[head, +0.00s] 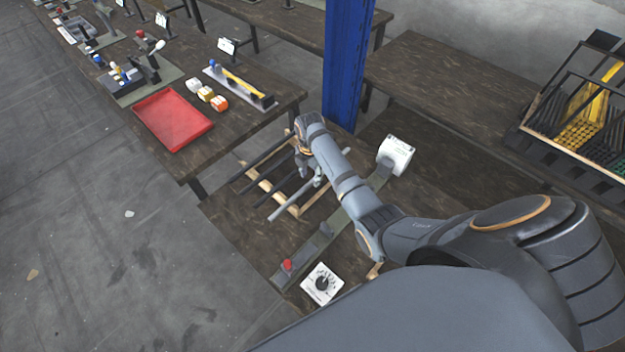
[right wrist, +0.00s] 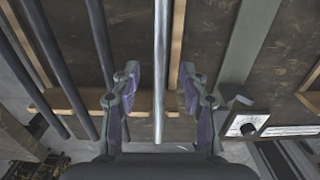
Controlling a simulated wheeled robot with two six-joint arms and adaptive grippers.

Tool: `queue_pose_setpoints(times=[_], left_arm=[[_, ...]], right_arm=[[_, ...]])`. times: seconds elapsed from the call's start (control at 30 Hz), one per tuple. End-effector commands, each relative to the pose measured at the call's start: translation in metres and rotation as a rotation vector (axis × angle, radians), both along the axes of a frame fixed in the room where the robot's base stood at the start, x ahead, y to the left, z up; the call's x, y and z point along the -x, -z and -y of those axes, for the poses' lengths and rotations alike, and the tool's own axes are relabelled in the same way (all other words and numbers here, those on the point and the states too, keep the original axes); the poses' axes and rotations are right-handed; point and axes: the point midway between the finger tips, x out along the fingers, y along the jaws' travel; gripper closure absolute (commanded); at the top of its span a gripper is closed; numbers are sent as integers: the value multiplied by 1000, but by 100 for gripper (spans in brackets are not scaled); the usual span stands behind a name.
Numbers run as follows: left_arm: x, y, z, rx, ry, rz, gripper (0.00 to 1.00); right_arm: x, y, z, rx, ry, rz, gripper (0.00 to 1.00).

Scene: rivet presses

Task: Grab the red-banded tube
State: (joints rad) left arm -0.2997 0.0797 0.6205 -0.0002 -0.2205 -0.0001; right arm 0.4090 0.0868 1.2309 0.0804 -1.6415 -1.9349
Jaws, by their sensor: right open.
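Several dark tubes (head: 268,165) and a light grey tube (head: 288,203) lie side by side across a wooden rack (head: 292,209) on the near bench. No red band shows on any tube in either view. My right gripper (head: 313,180) is open above the rack, at the light grey tube. In the right wrist view my right gripper (right wrist: 160,88) has its fingers on either side of the light grey tube (right wrist: 161,50), with nothing clamped. The dark tubes (right wrist: 98,45) lie to the left there. My arm hides part of the rack. My left gripper is not in view.
A white dial box (head: 322,284) and a strip with a red knob (head: 287,265) are right of the rack. A white roll-like device (head: 396,154) stands behind. A blue post (head: 345,60) rises beyond the rack. A red tray (head: 172,119) is on the far bench.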

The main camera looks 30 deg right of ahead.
Motion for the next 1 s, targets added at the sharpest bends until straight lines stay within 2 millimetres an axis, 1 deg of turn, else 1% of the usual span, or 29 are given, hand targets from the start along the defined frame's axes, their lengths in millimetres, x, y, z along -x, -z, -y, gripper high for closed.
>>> queue_pose_setpoints(times=[0.03,0.1,0.2,0.4,0.73,1.0], left_arm=[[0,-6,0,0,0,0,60],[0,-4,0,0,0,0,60],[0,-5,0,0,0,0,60],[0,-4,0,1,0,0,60],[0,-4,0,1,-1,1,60],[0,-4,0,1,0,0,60]], right_arm=[[2,6,0,0,0,-3,56],[1,17,0,0,0,-2,56],[1,25,0,0,0,0,56],[1,26,0,1,0,1,56],[1,26,0,1,0,0,100],[1,26,1,1,0,0,100]])
